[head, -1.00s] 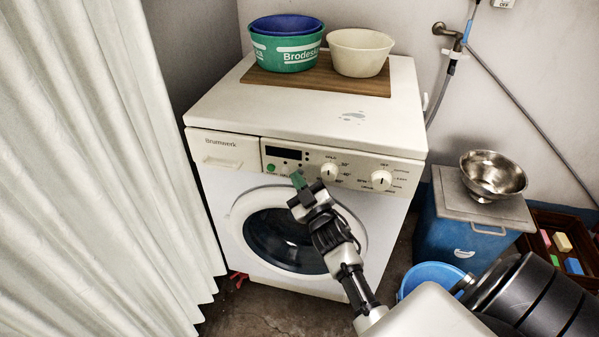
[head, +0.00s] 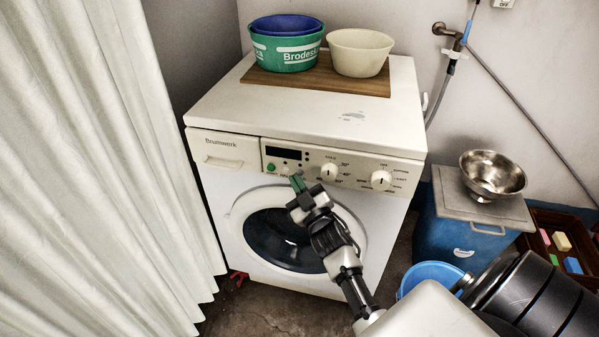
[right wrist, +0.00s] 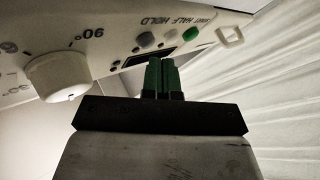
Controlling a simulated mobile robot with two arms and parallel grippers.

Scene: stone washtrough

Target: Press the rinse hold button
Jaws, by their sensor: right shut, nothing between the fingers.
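The washing machine's control panel (head: 340,172) carries a green button (head: 270,167) and a pale button beside it. In the right wrist view the panel shows a green button (right wrist: 190,33), a pale button (right wrist: 171,35) and a grey button (right wrist: 146,40), by the printed words START, HALF and HOLD. The grey one is nearest HOLD. My right gripper (head: 297,182) is shut and empty, its green fingertips just in front of the panel by the buttons. In the wrist view the fingertips (right wrist: 160,62) appear just below the grey and pale buttons, without visible contact. My left gripper is out of view.
Two dials (head: 329,171) (head: 381,180) sit right of the buttons, and a dark display (head: 284,153) above. Basins (head: 362,55) stand on a board on top. A white curtain (head: 90,170) hangs at left; a blue bin (head: 455,235) stands at right.

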